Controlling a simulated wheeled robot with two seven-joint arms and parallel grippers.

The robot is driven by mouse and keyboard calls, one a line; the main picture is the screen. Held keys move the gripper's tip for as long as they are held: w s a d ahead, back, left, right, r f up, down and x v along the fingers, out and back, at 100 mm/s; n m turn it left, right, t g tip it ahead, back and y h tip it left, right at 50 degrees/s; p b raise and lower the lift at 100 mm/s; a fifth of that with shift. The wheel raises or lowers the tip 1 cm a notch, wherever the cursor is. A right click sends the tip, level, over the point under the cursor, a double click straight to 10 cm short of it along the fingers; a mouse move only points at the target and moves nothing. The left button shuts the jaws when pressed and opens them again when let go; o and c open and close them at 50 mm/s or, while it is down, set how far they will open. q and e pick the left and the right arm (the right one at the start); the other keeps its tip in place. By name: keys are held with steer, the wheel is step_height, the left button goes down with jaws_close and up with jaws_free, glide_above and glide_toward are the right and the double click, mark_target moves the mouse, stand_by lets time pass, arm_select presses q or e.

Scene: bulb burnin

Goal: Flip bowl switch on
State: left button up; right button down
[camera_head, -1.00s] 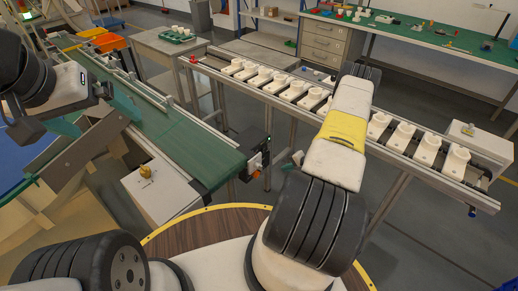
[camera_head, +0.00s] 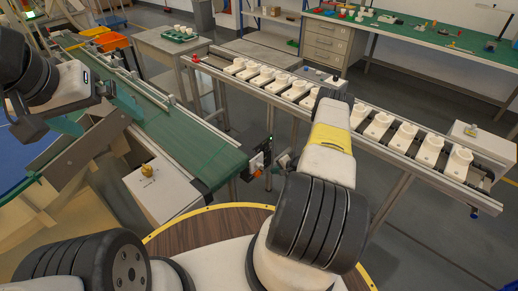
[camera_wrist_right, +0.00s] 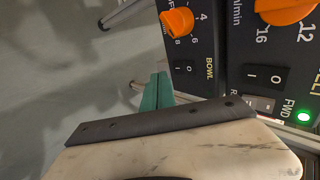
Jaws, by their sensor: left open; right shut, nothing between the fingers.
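The bowl switch (camera_wrist_right: 187,72) is a small black rocker marked I and O, beside the word BOWL and below an orange knob (camera_wrist_right: 177,22) in the right wrist view. I cannot tell which way it is tipped. My right gripper (camera_wrist_right: 158,90) is shut and empty; its teal fingertips are just left of the bowl switch. Whether they touch it is unclear. My left gripper (camera_head: 98,113) is open at the left, above the green conveyor.
A second rocker (camera_wrist_right: 265,77) sits right of the bowl switch, under another orange knob (camera_wrist_right: 284,10), with a lit green lamp (camera_wrist_right: 303,116) below. The green conveyor (camera_head: 185,145) ends by the box. A rail (camera_head: 400,165) with several white sockets runs behind my right arm.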

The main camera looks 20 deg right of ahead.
steer(key=shift+w+a, duration=0.45)
steer(key=shift+w, duration=0.3)
steer(key=shift+w+a, duration=0.4)
steer(key=shift+w, duration=0.3)
steer(key=shift+f, duration=0.1)
